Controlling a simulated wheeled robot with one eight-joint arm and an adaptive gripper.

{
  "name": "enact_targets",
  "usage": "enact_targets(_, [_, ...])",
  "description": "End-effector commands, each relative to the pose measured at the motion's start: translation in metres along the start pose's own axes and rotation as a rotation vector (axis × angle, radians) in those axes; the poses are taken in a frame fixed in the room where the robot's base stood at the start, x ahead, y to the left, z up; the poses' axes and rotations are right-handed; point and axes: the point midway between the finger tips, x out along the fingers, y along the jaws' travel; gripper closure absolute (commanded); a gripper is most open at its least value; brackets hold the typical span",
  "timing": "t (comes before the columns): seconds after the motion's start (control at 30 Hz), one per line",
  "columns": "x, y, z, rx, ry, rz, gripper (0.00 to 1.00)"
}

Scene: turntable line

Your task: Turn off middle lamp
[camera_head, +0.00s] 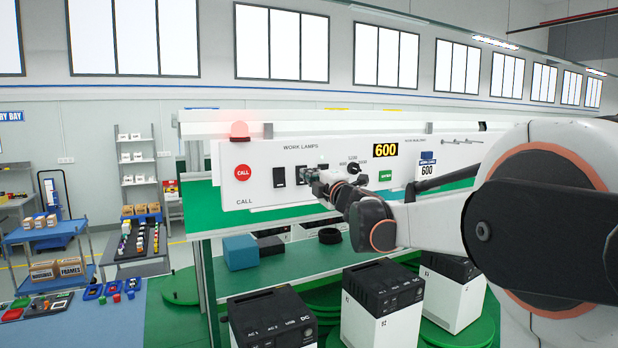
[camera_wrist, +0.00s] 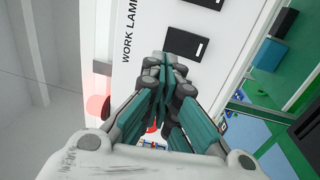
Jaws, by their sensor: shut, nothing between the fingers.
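The white control panel (camera_head: 330,158) has a "WORK LAMPS" label above a row of black rocker switches. The left switch (camera_head: 279,177) is in clear view. The switch to its right (camera_head: 301,188) shows in part beside my gripper (camera_head: 311,178), which covers the rest of the row. In the wrist view my gripper (camera_wrist: 164,65) is shut and empty, its fingertips in front of the panel close to a black switch (camera_wrist: 187,43). Another switch (camera_wrist: 208,3) is cut by the top edge. I cannot tell whether the fingertips touch the panel, nor the switch positions.
A red CALL button (camera_head: 243,173) is left of the switches, with a red beacon (camera_head: 239,131) above. A knob (camera_head: 353,168), a "600" display (camera_head: 385,150) and a green button (camera_head: 385,176) are to the right.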

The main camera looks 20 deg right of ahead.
Motion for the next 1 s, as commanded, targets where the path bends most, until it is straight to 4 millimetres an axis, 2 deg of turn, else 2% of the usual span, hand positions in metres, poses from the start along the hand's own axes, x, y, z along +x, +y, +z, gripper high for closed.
enact_targets(0.2, [-0.036, 0.008, 0.001, 0.000, -0.001, 0.000, 1.00])
enact_targets(0.4, [-0.058, 0.014, 0.001, 0.000, -0.001, 0.000, 1.00])
enact_targets(0.6, [-0.066, 0.016, 0.000, -0.001, 0.000, 0.000, 1.00])
enact_targets(1.0, [-0.066, 0.017, 0.000, 0.000, 0.000, 0.000, 1.00])
